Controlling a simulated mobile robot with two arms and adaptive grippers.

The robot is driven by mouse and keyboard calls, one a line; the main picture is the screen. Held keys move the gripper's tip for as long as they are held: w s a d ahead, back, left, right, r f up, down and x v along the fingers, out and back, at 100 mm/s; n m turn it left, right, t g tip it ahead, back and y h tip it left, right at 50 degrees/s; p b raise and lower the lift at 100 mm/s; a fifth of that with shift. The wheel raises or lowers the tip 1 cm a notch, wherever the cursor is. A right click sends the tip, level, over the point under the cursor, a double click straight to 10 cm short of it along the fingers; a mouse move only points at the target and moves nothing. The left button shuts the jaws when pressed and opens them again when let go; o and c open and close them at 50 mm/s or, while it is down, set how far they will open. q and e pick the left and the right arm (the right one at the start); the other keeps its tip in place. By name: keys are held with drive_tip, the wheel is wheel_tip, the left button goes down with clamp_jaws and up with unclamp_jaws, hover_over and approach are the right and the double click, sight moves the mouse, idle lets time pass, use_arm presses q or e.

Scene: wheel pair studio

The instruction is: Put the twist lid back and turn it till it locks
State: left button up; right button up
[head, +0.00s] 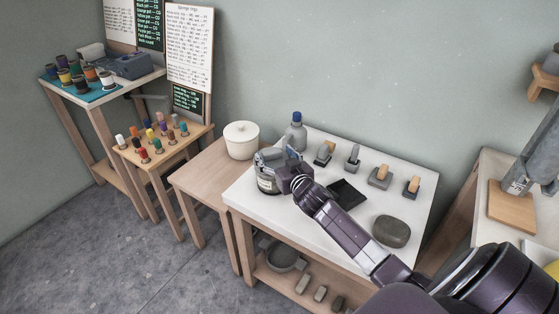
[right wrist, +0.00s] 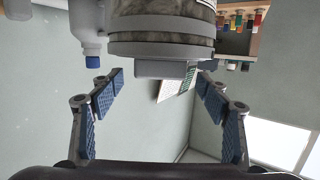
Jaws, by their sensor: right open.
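A jar (head: 267,184) with a white label stands at the left part of the white table. In the right wrist view, where the scene appears upside down, its dark marbled body (right wrist: 160,22) shows with the grey twist lid (right wrist: 160,46) on it. A grey bar-shaped grip (right wrist: 160,69) sticks out of the lid. My right gripper (head: 279,164) is at the jar's top. In the right wrist view, the gripper (right wrist: 160,78) is open, its blue-padded fingers on either side of the grip and apart from it. I cannot tell whether the lid is locked. My left gripper is out of view.
A bottle with a blue cap (head: 296,132) stands close behind the jar. A dark square mat (head: 347,193), a grey-green stone (head: 391,231) and several wood-topped blocks (head: 380,177) lie right.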

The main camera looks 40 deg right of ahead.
drive_tip(key=shift+x, duration=1.35)
